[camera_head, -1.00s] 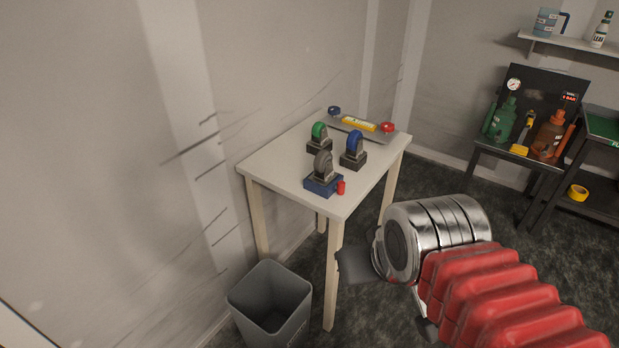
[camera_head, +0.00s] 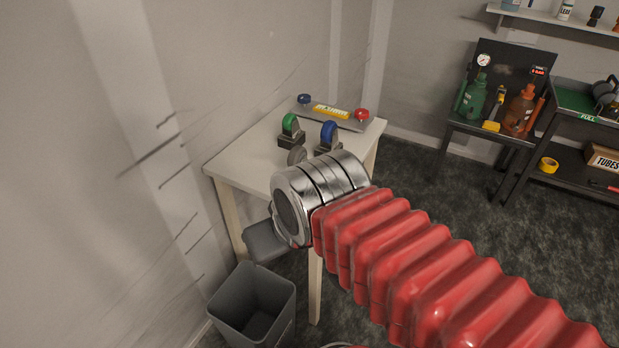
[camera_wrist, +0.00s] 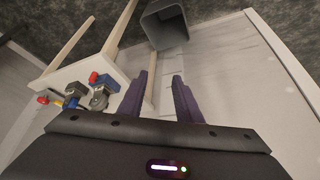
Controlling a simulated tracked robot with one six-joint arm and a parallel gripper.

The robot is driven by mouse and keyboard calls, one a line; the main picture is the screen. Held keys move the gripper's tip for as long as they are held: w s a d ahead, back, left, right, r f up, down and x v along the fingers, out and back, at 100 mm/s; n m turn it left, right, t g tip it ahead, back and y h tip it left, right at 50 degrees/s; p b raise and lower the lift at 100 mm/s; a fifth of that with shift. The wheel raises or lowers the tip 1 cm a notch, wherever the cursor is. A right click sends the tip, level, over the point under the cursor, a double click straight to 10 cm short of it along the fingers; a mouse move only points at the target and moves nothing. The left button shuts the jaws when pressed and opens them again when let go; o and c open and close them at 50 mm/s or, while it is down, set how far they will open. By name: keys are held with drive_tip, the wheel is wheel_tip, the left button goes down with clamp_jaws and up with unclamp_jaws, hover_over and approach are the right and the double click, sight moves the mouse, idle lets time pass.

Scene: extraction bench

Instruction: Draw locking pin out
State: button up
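A small red pin (camera_wrist: 94,77) sits at the side of a blue block (camera_wrist: 116,82) on the white table, seen in the wrist view. A grey wheel (camera_wrist: 98,97) stands on that block; its top (camera_head: 297,155) just shows in the head view. My arm hides the block and pin there. My gripper (camera_wrist: 160,75) has its two purple fingers apart with nothing between them, to the right of the pin in the wrist view. In the head view its dark end (camera_head: 266,240) is in front of the table.
The white table (camera_head: 240,162) also bears a green wheel (camera_head: 291,125), a blue wheel (camera_head: 329,133) and a tray with a red knob (camera_head: 362,115). A grey bin (camera_head: 230,312) stands on the floor below. A wall rises at the left.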

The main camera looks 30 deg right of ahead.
drive_tip(key=shift+o, duration=1)
drive_tip(key=shift+w+r, duration=0.1)
drive_tip(key=w+d+r+n+g, duration=0.1)
drive_tip(key=w+d+r+n, duration=0.1)
drive_tip(key=w+d, duration=0.45)
drive_tip(key=w+d+r+n+g, duration=0.2)
drive_tip(key=w+d, duration=0.1)
drive_tip(key=w, duration=0.6)
drive_tip(key=w+d+f+n+g, duration=0.1)
drive_tip(key=w+d+f+n, duration=0.1)
drive_tip(key=w+d+f, duration=0.2)
drive_tip(key=w+d+f+n+g, duration=0.1)
drive_tip(key=w+d+f+n, duration=0.1)
drive_tip(key=w+d+f, duration=0.3)
drive_tip(key=w+d, duration=0.3)
drive_tip(key=d, duration=0.4)
drive_tip(key=shift+d+f+g, duration=0.15)
drive_tip(key=shift+f+g, duration=0.05)
drive_tip(key=shift+g, duration=0.1)
